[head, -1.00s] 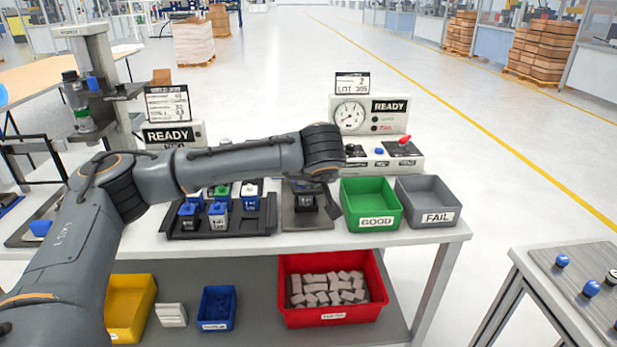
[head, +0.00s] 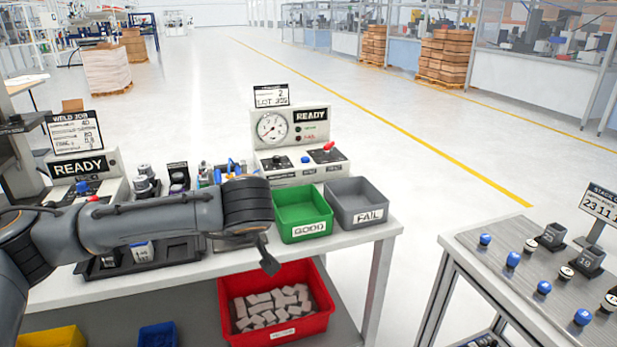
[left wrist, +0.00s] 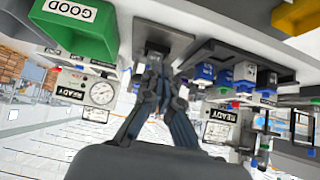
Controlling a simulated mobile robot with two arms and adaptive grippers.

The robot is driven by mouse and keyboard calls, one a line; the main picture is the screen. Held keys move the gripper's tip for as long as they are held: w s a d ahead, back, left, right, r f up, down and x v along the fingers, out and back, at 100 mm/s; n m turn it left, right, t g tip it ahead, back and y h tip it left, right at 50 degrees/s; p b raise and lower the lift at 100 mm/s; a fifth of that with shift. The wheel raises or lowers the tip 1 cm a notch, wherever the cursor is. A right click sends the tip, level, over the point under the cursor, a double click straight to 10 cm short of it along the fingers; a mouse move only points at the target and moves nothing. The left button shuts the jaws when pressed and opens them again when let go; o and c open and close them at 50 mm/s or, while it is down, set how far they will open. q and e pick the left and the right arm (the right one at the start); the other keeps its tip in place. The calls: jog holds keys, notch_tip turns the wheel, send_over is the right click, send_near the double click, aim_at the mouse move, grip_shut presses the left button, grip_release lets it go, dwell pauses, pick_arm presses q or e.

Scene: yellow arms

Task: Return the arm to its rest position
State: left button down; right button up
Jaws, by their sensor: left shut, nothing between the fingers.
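My left arm comes in from the left in the head view and reaches over the workbench (head: 345,236). My left gripper (head: 269,260) points down, with its tip in front of the green GOOD bin's lower left side in the picture. The wrist hides most of the fingers in the head view. In the left wrist view the gripper's fingers (left wrist: 157,75) are together with nothing between them. A dark block fixture (left wrist: 160,40) shows just beyond the fingertips; I cannot tell if they touch. My right gripper is not in view.
The green GOOD bin (head: 285,216) and grey FAIL bin (head: 358,203) stand on the bench. Behind them is a READY gauge station (head: 285,150). A red bin (head: 236,328) of pale parts sits below. A second table (head: 480,262) stands right, across a floor gap.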

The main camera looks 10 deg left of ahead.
pick_arm(q)
jog(key=d+f+n+g+h+p, duration=0.1)
jog(key=d+f+n+g+h, duration=0.1)
jog(key=d+f+n+h, duration=1)
jog(key=d+f+n+g+h+p, duration=0.1)
jog(key=d+f+n+g+h, duration=0.1)
jog(key=d+f+n+h, duration=0.75)
jog(key=s+a+f+n+t+y, duration=0.1)
jog(key=a+f+n+t+y, duration=0.35)
jog(key=f+n, duration=0.55)
jog(key=a+f+n+t+y, duration=0.4)
jog(key=f+n, duration=0.4)
jog(key=n, duration=0.4)
jog(key=s+a+f+n+g+y+p, duration=0.1)
jog(key=s+a+f+n+g+y, duration=0.35)
jog(key=s+f+n, duration=0.65)
jog(key=s+a+f+n+g+y, duration=0.1)
jog(key=s+f, duration=0.4)
jog(key=s, duration=0.7)
jog(key=s+a+f+n+g+y, duration=0.1)
jog(key=s+a+f+n+g, duration=0.2)
jog(key=s, duration=1)
jog(key=s+a+f+n+g+y, duration=0.2)
jog(key=s+f+n, duration=0.3)
jog(key=s+f, duration=0.3)
jog(key=s, duration=0.4)
jog(key=shift+s+a+f+g, duration=0.2)
jog(key=shift+a+g, duration=0.1)
jog(key=shift+g, duration=0.1)
